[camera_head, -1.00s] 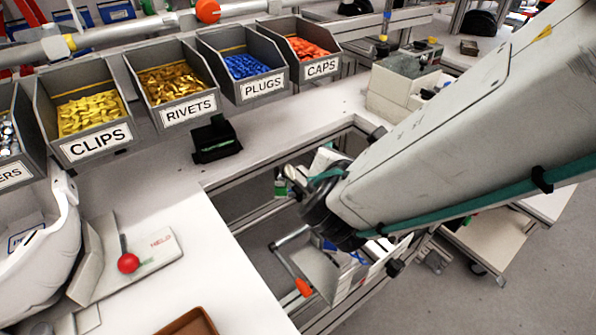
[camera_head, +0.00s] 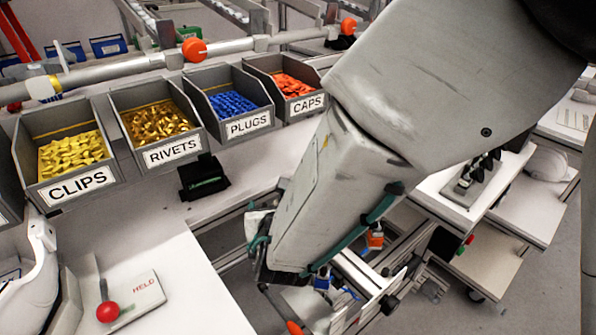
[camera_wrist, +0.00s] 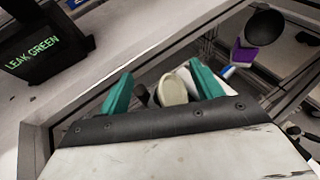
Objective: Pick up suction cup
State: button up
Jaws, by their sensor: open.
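My gripper (camera_wrist: 164,84) shows in the wrist view with its two teal fingers spread apart. A pale beige rounded piece (camera_wrist: 174,92) shows between the fingers; I cannot tell whether it is the suction cup or whether either finger touches it. A black round cup-shaped thing (camera_wrist: 265,24) lies farther off at the upper right, and I cannot tell if that is the suction cup. In the head view my gripper (camera_head: 256,240) points down beside the bench opening, largely hidden by my arm.
A black box marked LEAK GREEN (camera_wrist: 45,45) stands on the bench; it also shows in the head view (camera_head: 203,178). Bins of clips (camera_head: 68,160), rivets (camera_head: 155,125), plugs (camera_head: 232,104) and caps (camera_head: 290,88) line the back. A red ball-topped lever (camera_head: 108,311) stands at lower left.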

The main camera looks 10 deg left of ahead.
jog(key=c, duration=1)
